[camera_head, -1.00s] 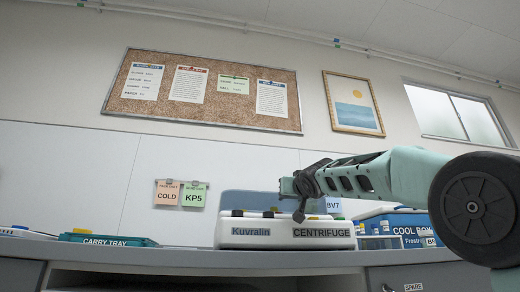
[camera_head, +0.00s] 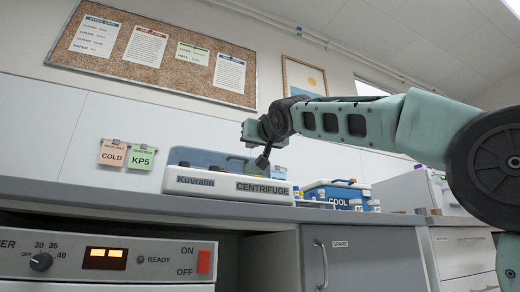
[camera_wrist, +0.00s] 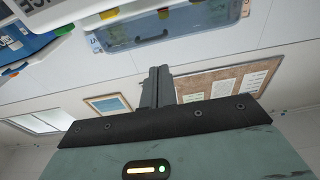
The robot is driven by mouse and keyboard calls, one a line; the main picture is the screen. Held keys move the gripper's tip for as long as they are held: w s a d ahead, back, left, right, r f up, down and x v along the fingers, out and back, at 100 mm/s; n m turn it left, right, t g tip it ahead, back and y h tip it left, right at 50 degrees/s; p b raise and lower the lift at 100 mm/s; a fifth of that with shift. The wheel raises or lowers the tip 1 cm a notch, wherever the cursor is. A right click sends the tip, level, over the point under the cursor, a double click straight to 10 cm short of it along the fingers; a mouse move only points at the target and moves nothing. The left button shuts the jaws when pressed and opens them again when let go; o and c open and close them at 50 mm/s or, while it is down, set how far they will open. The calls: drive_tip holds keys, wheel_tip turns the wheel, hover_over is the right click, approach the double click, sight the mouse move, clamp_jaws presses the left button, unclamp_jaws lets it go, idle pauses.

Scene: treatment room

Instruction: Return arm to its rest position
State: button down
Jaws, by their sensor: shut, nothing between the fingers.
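My arm reaches in from the right in the head view. My gripper (camera_head: 247,131) is at its left end, in front of the wall and above the white centrifuge (camera_head: 228,184), apart from it as far as I can tell. In the wrist view, the gripper's fingers (camera_wrist: 158,88) are pressed together with nothing between them. The wrist view is upside down, with the cork board and picture below and the counter things at the top.
A blue cool box (camera_head: 337,194) stands right of the centrifuge on the counter (camera_head: 90,198). COLD (camera_head: 113,153) and KP5 (camera_head: 142,156) cards hang on the wall. Below are an appliance with a red switch (camera_head: 204,262) and a grey cupboard door (camera_head: 350,262). A cork board (camera_head: 150,55) hangs above.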

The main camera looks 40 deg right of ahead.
drive_tip(key=v, duration=0.5)
drive_tip(key=shift+r, duration=0.25)
